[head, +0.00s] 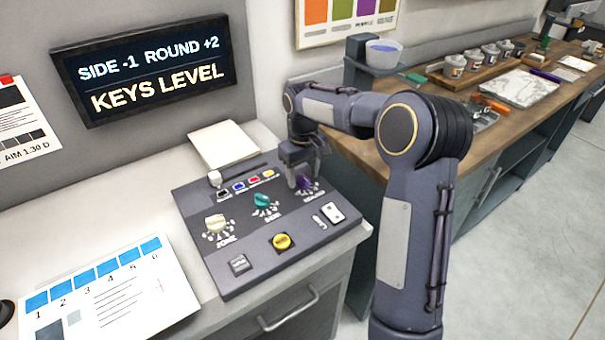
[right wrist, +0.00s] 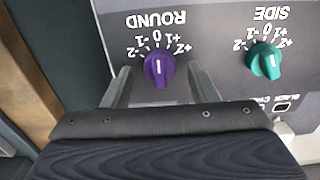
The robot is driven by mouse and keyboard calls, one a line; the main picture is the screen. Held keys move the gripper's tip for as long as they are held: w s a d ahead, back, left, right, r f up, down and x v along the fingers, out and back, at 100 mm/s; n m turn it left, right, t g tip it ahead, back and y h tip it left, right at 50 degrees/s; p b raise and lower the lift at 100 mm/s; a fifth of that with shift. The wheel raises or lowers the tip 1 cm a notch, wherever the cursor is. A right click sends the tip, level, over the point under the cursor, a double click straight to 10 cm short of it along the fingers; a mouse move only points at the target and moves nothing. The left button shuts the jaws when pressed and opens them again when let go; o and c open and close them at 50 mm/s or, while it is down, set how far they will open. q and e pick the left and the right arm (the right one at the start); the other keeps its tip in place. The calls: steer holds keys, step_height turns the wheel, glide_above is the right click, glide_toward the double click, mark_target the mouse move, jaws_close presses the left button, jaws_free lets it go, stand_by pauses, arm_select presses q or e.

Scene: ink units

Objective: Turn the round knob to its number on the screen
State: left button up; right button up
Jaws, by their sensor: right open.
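The dark screen (head: 147,68) reads "SIDE -1 ROUND +2" and "KEYS LEVEL". The purple round knob (right wrist: 159,69), labelled ROUND, is on the control panel (head: 225,262); its white mark points about at 0. In the head view the purple knob (head: 304,182) is partly hidden by my right gripper (head: 298,176). In the right wrist view my right gripper (right wrist: 158,80) is open, one finger on each side of the purple knob with gaps between. The teal SIDE knob (right wrist: 264,62) is beside it. My left gripper is not in view.
The panel also bears a beige knob (head: 216,224), a yellow button (head: 283,241), small coloured keys and switches. A numbered card (head: 110,295) lies left of it, a white pad (head: 223,145) behind it. A wooden bench (head: 440,95) with cups and trays stands to the right.

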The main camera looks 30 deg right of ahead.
steer(key=shift+f, duration=0.2)
steer(key=c, duration=1)
steer(key=shift+o, duration=0.2)
steer(key=shift+r, duration=0.1)
steer(key=m+p, duration=0.1)
steer(key=m, duration=0.4)
steer(key=shift+m+p, duration=0.3)
steer(key=m+p, duration=0.1)
steer(key=m, duration=0.5)
steer(key=shift+d, duration=0.1)
steer(key=shift+m, duration=0.4)
